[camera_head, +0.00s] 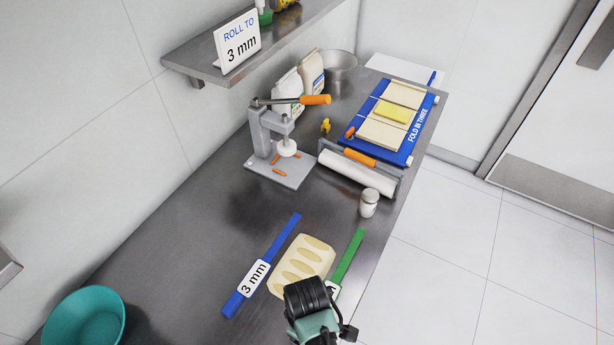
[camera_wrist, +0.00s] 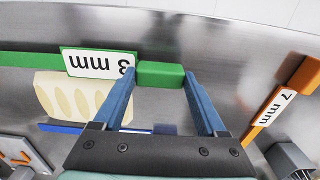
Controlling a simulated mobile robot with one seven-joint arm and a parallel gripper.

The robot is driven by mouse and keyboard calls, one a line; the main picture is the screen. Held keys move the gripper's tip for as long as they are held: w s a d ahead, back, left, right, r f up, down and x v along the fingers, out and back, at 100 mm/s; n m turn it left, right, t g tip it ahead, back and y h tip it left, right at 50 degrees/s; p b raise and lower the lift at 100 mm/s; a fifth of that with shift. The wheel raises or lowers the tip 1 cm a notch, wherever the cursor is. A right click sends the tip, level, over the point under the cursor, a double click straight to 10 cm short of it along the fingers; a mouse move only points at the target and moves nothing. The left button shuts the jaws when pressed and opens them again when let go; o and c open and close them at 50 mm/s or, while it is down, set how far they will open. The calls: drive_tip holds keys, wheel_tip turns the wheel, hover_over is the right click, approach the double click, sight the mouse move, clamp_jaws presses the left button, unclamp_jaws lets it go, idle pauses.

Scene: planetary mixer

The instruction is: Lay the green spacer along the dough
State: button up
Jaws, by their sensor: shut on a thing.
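The green spacer (camera_head: 347,258) with a white 3 mm label lies close along the right side of the pale dough (camera_head: 316,247), roughly parallel to the blue spacer (camera_head: 283,236) on the dough's left. My gripper (camera_wrist: 159,78) is shut on the green spacer's end block (camera_wrist: 160,75), past the label. In the wrist view the green spacer runs beside the edge of the dough (camera_wrist: 50,92). I cannot tell whether it rests on the counter. In the head view my wrist hides the near end of the spacer and my fingertips.
A white shaker (camera_head: 369,203) and a rolling pin (camera_head: 355,176) stand beyond the dough. A press (camera_head: 268,150) is at the back left, a teal bowl (camera_head: 85,318) at the near left. An orange 7 mm spacer (camera_wrist: 268,113) shows in the wrist view. Bare counter lies left of the blue spacer.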

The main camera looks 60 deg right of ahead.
drive_tip(key=shift+f, duration=1.25)
drive_tip(key=shift+f, duration=0.1)
drive_tip(key=o, duration=1.3)
drive_tip(key=shift+o, duration=0.2)
wheel_tip(320, 180, up, 12)
drive_tip(key=shift+r, duration=0.2)
drive_tip(key=shift+w, duration=0.15)
